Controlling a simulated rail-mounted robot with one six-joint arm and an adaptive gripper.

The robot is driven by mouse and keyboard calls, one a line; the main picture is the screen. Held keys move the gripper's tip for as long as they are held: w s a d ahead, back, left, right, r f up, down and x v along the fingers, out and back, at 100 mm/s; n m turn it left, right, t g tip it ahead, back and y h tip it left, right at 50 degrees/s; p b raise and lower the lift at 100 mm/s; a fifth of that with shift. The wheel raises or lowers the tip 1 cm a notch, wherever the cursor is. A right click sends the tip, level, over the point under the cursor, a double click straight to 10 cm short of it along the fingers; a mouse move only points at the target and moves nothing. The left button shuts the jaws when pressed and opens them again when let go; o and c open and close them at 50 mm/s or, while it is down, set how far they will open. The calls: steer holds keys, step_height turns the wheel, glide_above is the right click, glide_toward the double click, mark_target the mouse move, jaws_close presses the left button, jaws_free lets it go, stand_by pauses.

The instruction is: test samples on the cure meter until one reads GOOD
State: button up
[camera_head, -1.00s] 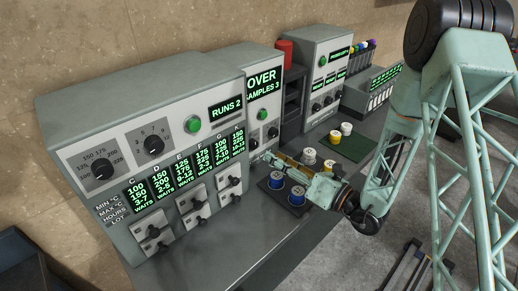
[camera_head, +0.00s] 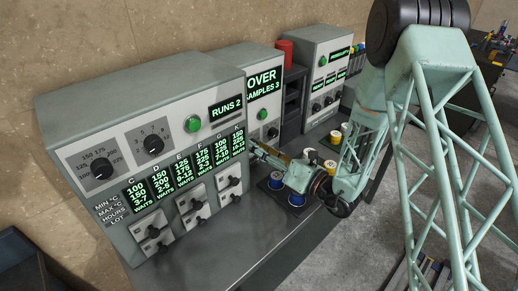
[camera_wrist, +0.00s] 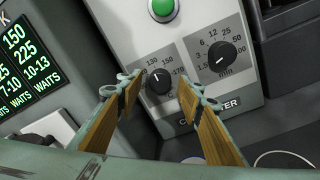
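The cure meter (camera_head: 248,58) is the grey box left of centre in the head view, its display (camera_head: 264,83) partly cut off and reading "OVER" and "SAMPLES 3". In the wrist view its front has a green button (camera_wrist: 161,8), a temperature knob (camera_wrist: 158,83) and a minutes knob (camera_wrist: 222,55). My gripper (camera_wrist: 160,88) is open and empty, its fingers pointing at the temperature knob, one to each side in the picture; contact cannot be told. Blue-marked samples (camera_head: 276,181) (camera_head: 297,197) stand below my gripper. White and yellow samples (camera_head: 309,154) (camera_head: 330,166) stand behind it.
The large panel (camera_head: 150,130) at left shows "RUNS 2", dials and lot columns. Another grey machine (camera_head: 322,70) with a green button stands at right. More samples (camera_head: 336,137) are near it, partly hidden by my arm. The bench front (camera_head: 235,255) is clear.

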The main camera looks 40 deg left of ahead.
steer(key=shift+c, duration=0.5)
steer(key=c, duration=0.7)
steer(key=shift+c, duration=0.2)
steer(key=shift+n+b, duration=0.4)
steer(key=shift+b, duration=0.05)
steer(key=n+b, duration=0.7)
steer(key=shift+n+h, duration=0.3)
steer(key=shift+b, duration=0.3)
steer(key=o, duration=0.8)
